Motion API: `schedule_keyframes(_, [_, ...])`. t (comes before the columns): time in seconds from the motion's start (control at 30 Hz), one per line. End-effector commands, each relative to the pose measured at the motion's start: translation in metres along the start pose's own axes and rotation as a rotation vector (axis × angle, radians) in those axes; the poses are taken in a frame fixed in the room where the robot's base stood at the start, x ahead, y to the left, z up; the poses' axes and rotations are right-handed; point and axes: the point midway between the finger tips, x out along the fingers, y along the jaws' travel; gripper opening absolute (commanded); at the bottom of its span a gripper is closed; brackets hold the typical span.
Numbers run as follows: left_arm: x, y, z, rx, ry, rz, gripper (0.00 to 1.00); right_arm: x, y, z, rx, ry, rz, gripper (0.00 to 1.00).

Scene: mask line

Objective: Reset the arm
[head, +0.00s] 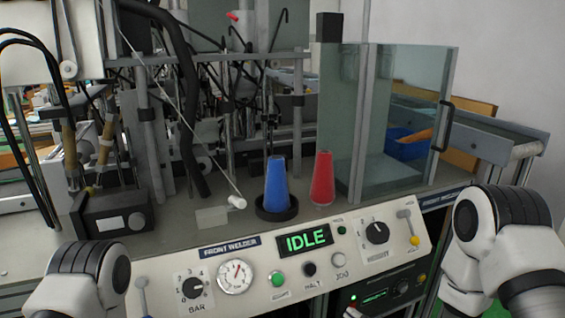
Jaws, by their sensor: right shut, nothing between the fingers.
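My right arm (490,250), white with dark ribbed joints, is folded at the lower right, beside the right end of the control panel (260,262). Its gripper is low at the picture's edge; it is shut and empty, and its fingers are hard to make out. My left arm (90,275) is at the lower left, in front of the panel's left end. The left gripper is out of view.
A blue cone (277,185) stands in a black round base behind the panel, with a red cone (322,180) to its right. A glass guard (400,125) with a black handle stands behind, at the right. A dark box (115,212) and cables are at the left.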

Motion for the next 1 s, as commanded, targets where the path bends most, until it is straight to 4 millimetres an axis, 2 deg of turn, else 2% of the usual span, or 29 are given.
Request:
schedule_keyframes(0.03, [0.000,0.000,0.000,0.000,0.000,0.000,0.00,-0.012,-0.038,0.023,0.061,-0.097,-0.084,0.00])
schedule_keyframes(0.1, [0.000,0.000,0.000,0.000,0.000,0.000,0.00,-0.037,-0.088,0.054,0.179,-0.262,-0.196,0.00])
schedule_keyframes(0.17, [0.000,0.000,0.000,0.000,0.000,0.000,0.00,-0.063,-0.125,0.077,0.291,-0.412,-0.276,0.00])
schedule_keyframes(0.2, [0.000,0.000,0.000,0.000,0.000,0.000,0.00,-0.082,-0.146,0.089,0.366,-0.513,-0.320,0.00])
schedule_keyframes(0.33, [0.000,0.000,0.000,0.000,0.000,0.000,0.00,-0.144,-0.197,0.116,0.594,-0.829,-0.400,0.00])
schedule_keyframes(0.4, [0.000,0.000,0.000,0.000,0.000,0.000,0.00,-0.178,-0.215,0.123,0.718,-1.002,-0.406,0.00])
schedule_keyframes(0.5, [0.000,0.000,0.000,0.000,0.000,0.000,0.00,-0.226,-0.231,0.126,0.922,-1.277,-0.349,0.00])
schedule_keyframes(0.6, [0.000,0.000,0.000,0.000,0.000,0.000,0.00,-0.254,-0.241,0.124,1.123,-1.486,-0.238,0.00])
schedule_keyframes(0.63, [-0.021,0.000,0.000,0.000,-0.001,0.000,0.00,-0.257,-0.224,0.110,1.129,-1.482,-0.231,0.00])
schedule_keyframes(0.7, [-0.048,0.000,0.000,0.000,0.000,0.000,0.00,-0.261,-0.205,0.092,1.124,-1.475,-0.234,0.00])
schedule_keyframes(1.0, [-0.144,0.001,0.000,0.000,0.000,0.000,0.00,-0.276,-0.135,0.029,1.121,-1.471,-0.236,0.00])
